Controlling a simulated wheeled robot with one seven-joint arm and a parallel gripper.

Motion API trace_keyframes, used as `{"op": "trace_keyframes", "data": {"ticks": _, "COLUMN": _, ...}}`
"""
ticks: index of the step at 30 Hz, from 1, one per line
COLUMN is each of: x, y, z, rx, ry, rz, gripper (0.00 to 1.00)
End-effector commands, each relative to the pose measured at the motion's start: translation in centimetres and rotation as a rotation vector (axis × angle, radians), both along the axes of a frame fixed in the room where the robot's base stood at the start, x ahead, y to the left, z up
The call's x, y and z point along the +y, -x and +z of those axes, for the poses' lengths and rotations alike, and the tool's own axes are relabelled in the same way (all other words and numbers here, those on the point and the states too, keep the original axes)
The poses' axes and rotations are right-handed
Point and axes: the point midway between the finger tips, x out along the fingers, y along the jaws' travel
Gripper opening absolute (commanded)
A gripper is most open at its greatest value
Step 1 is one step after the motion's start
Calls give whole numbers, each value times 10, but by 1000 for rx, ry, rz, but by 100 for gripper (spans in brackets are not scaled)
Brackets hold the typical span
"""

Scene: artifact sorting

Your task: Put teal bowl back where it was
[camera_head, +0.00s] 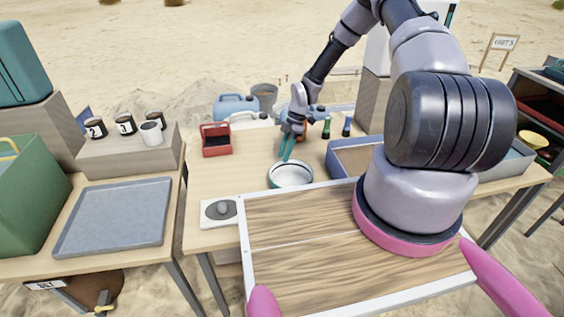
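The teal bowl (290,175) has a pale inside and a teal outer wall. It is upright at the front middle of the wooden table, just beyond the white-edged wooden deck under my arm. My gripper (286,158) points down at the bowl's far rim, with its teal fingers close together. The fingertips seem to meet or overlap the rim. At this size I cannot tell whether they grip it or how wide they are apart.
A red caddy (216,140) stands behind left, and a white plate with a grey knob (219,211) at front left. A blue-grey bin (352,160) is to the right, with small bottles (326,128) behind it. A grey tray (115,215) lies on the left table. Bare tabletop shows left of the bowl.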

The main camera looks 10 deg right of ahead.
Motion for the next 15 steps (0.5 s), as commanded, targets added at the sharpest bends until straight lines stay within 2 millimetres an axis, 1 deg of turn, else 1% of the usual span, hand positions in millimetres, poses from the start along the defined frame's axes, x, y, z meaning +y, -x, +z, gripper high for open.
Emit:
{"op": "trace_keyframes", "data": {"ticks": 1, "x": -5, "y": -4, "z": 12, "rx": -3, "ry": 1, "rz": -3, "gripper": 33}}
{"op": "trace_keyframes", "data": {"ticks": 6, "x": -17, "y": -11, "z": 44, "rx": -3, "ry": 1, "rz": -1, "gripper": 33}}
{"op": "trace_keyframes", "data": {"ticks": 10, "x": -23, "y": -15, "z": 62, "rx": -2, "ry": 1, "rz": -2, "gripper": 33}}
{"op": "trace_keyframes", "data": {"ticks": 15, "x": -27, "y": -16, "z": 72, "rx": 0, "ry": 1, "rz": 0, "gripper": 33}}
